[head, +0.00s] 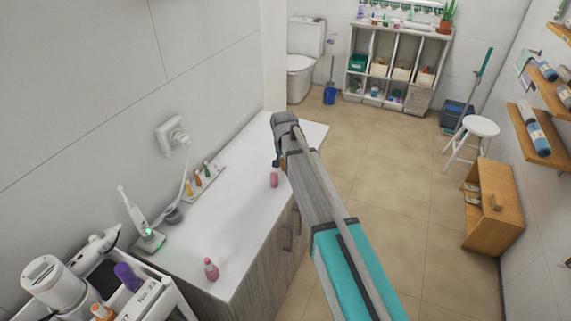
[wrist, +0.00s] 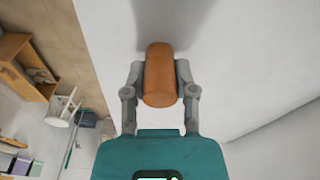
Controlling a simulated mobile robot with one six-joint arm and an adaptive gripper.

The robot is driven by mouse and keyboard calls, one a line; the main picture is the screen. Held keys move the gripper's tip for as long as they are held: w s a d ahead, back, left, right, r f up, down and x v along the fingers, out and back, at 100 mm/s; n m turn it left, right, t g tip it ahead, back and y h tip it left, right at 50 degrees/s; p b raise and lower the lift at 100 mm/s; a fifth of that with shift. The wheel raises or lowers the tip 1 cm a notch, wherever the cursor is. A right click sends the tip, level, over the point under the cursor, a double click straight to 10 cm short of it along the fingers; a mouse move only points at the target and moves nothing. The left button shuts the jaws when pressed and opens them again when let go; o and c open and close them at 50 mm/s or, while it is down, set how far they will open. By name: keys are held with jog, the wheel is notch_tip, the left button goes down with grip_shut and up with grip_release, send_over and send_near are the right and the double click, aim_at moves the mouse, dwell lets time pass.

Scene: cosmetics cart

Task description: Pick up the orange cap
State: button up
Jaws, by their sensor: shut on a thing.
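The orange cap (wrist: 160,75) is a plain orange cylinder in the middle of the wrist view. My gripper (wrist: 160,80) is shut on it, with one grey finger on each side. In the head view my gripper (head: 280,160) is over the far right part of the white counter (head: 238,208). Only a sliver of orange shows there beside the fingers, and most of the cap is hidden. A soft shadow falls on the white surface beyond the cap. The exact gap between cap and counter cannot be told.
A pink bottle (head: 274,181) stands on the counter close to my gripper, and another pink bottle (head: 211,269) stands nearer the front. A tray (head: 205,181) of small bottles and an electric toothbrush (head: 142,220) are along the wall. A loaded cart (head: 150,299) is at lower left.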

jog(key=shift+r, duration=0.1)
dwell(0.3)
notch_tip(320, 180, up, 3)
jog(key=p, duration=0.2)
jog(key=shift+f+p, duration=0.2)
jog(key=shift+p, duration=0.2)
jog(key=shift+s+d+r+p, duration=1.35)
jog(key=shift+s+r+p, duration=0.35)
jog(key=shift+s, duration=0.2)
jog(key=shift+s+d+r+p, duration=1.4)
jog(key=shift+s+r+p, duration=0.3)
jog(key=shift+s, duration=0.15)
jog(key=shift+s+d+r+p, duration=1.35)
jog(key=shift+s+r+p, duration=0.35)
jog(key=shift+s, duration=0.2)
jog(key=shift+f, duration=0.1)
notch_tip(320, 180, down, 3)
jog(key=b, duration=0.2)
jog(key=shift+r+b, duration=0.2)
jog(key=shift+b, duration=0.2)
jog(key=shift+s, duration=0.15)
